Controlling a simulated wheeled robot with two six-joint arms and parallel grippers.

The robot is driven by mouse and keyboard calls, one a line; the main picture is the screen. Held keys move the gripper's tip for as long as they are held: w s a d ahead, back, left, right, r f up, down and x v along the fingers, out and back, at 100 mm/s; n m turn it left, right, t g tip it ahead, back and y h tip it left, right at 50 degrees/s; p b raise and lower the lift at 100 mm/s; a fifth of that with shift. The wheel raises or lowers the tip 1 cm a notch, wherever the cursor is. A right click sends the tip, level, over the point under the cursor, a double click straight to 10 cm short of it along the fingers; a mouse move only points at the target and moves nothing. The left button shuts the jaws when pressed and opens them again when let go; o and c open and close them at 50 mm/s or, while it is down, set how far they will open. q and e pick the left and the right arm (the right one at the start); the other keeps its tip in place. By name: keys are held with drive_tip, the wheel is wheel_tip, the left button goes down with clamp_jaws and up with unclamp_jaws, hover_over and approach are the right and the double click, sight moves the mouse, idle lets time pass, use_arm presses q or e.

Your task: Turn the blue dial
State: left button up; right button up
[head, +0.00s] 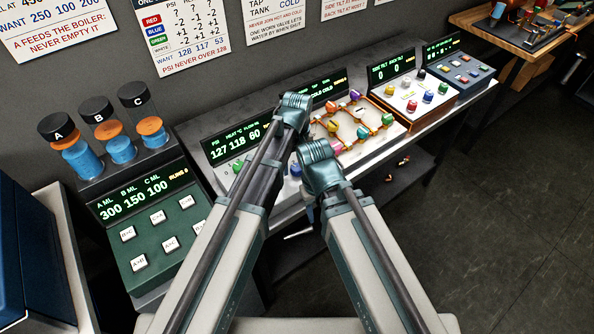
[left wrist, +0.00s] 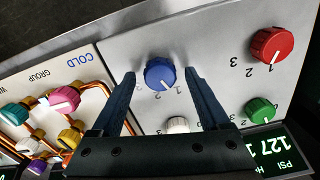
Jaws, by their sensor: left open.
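The blue dial (left wrist: 159,73) sits on a pale panel in the left wrist view. My left gripper (left wrist: 159,76) is open, with one finger on each side of the dial. Small gaps seem to show between the fingers and the dial; I cannot tell whether either touches. The dial's white mark points towards the small numerals on the gripper side; I cannot read exactly which one. In the head view my arms hide most of this panel, whose display (head: 235,143) reads 127, 118, 60. My right gripper's fingers cannot be made out in the head view.
Close by are a red dial (left wrist: 271,44), a green dial (left wrist: 260,109) and a white knob (left wrist: 177,125). Copper pipes with coloured knobs, including a pink one (left wrist: 63,100), lie on the neighbouring panel. A green button console (head: 158,232) stands at left in the head view.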

use_arm(q)
drive_tip(key=shift+f, duration=0.1)
clamp_jaws()
idle(0.4)
drive_tip(key=shift+m, duration=0.3)
drive_tip(key=m, duration=0.3)
drive_tip(key=shift+m, duration=2.6)
